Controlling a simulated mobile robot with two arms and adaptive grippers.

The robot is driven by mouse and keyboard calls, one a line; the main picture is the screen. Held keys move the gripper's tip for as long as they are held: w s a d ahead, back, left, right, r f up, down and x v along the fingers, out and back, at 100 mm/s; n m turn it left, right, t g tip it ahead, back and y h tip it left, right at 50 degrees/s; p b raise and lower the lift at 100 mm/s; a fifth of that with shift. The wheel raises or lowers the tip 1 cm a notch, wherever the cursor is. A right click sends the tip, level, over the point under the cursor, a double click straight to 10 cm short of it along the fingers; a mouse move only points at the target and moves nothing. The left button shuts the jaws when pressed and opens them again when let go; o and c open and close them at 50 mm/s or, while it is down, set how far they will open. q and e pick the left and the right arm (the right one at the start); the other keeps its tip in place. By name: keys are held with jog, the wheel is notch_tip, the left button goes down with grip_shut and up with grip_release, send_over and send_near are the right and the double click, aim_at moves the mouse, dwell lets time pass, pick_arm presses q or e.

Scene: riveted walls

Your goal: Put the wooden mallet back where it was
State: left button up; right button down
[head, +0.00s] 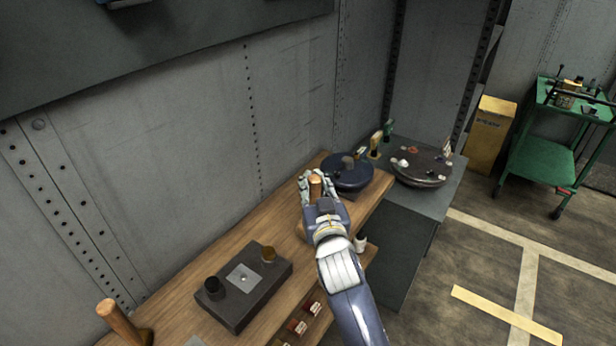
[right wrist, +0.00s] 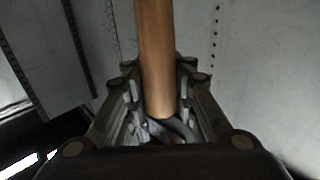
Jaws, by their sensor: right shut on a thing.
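My right gripper (head: 316,186) is over the far part of the wooden workbench (head: 215,235), close to a round dark blue turntable. It is shut on a brown wooden handle (right wrist: 156,60), which I take to be the wooden mallet; its end also shows between the fingers in the head view (head: 316,184). In the right wrist view the handle runs up out of the picture between the two fingers. The mallet's head is not clearly visible in either view. My left gripper is not in view.
The blue turntable (head: 349,176) and a dark round stand (head: 422,168) with small items are beyond the gripper. A dark block (head: 262,297) and a slanted wooden cylinder (head: 121,322) stand nearer. A yellow bin (head: 489,135) and green cart (head: 540,160) stand right. Bench is bare between.

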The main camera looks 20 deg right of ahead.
jog(key=w+f+p, duration=0.1)
jog(key=w+f, duration=0.3)
jog(key=w, duration=0.2)
jog(key=shift+w+d+p, duration=0.4)
jog(key=shift+f, duration=0.15)
jog(key=c, duration=1.3)
grip_release()
jog(key=shift+s, duration=0.1)
